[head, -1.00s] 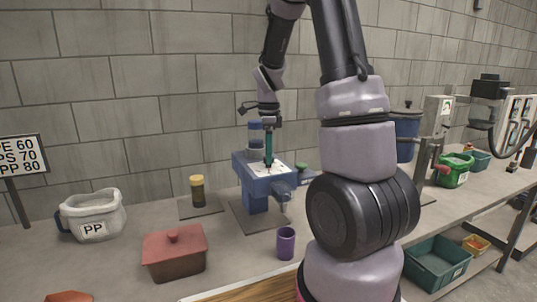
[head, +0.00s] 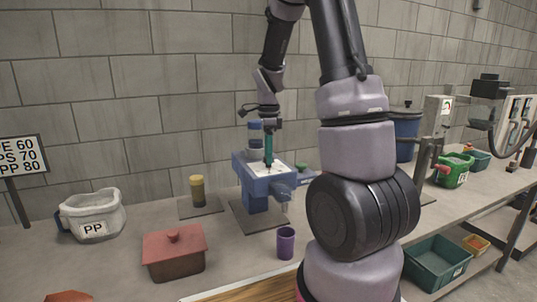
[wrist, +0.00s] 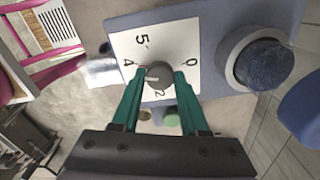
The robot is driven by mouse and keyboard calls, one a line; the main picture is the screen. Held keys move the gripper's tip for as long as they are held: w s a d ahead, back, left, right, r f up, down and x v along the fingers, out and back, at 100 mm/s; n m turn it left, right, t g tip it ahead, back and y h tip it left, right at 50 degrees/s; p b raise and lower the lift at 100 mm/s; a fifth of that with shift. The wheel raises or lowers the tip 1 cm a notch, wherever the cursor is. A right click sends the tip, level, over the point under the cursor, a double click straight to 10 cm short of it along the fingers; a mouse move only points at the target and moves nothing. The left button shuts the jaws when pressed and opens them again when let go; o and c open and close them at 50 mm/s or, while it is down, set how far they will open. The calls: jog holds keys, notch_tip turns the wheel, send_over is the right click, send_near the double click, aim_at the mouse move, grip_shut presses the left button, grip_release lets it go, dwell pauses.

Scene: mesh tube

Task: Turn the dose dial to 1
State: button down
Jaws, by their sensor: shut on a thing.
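The dose dial (wrist: 158,72) is a grey round knob on a white number plate (wrist: 125,42) on top of a blue machine (head: 262,186). The digits 5, 4, 0 and 2 show on the plate; 1 and 3 are not visible, and my fingers cover parts of it. A pale mark on the knob points left and slightly down, below the 4. My gripper (wrist: 157,82) has its green fingers shut on the knob, one on each side. In the head view my gripper (head: 268,160) reaches straight down onto the plate.
A dark blue round cap (wrist: 262,65) stands beside the plate. A purple cup (head: 286,243), a red lidded box (head: 174,255), a yellow-lidded jar (head: 198,191) and a white PP tub (head: 92,215) stand on the bench around the machine.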

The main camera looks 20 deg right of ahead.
jog(key=n, duration=0.8)
jog(key=shift+n, duration=0.3)
jog(key=n, duration=0.4)
jog(key=shift+n, duration=0.3)
jog(key=n, duration=0.4)
jog(key=shift+n, duration=0.3)
jog(key=n, duration=1.1)
jog(key=shift+w, duration=0.1)
jog(key=shift+r, duration=0.1)
